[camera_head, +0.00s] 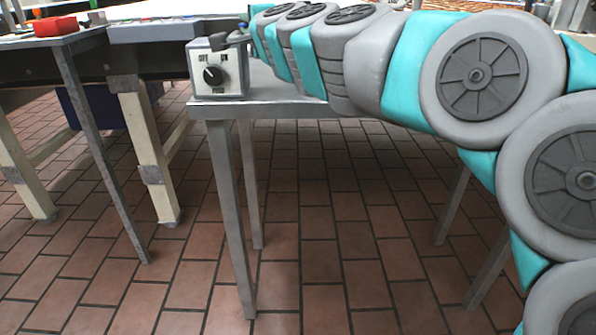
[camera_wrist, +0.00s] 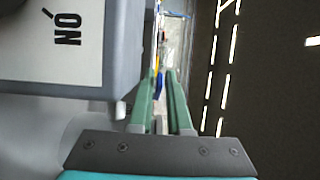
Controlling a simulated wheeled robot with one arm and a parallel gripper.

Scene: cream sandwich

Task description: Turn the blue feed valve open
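My gripper (camera_wrist: 158,75) shows in the wrist view with two green fingers pointing up the picture, a narrow gap between them and nothing clearly held. Through the gap a small blue piece (camera_wrist: 158,87) shows beyond the fingers; I cannot tell whether it is the blue feed valve. In the head view my gripper (camera_head: 222,41) is a small dark shape at the top of a grey control box (camera_head: 230,84); whether it touches is unclear. No blue valve is clearly identifiable.
The box stands on the corner of a grey metal table (camera_head: 265,108), under my arm. To the left, another table holds a red block (camera_head: 56,27). A blue bin (camera_head: 95,108) is beneath the tables. The brick-tiled floor in front is free.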

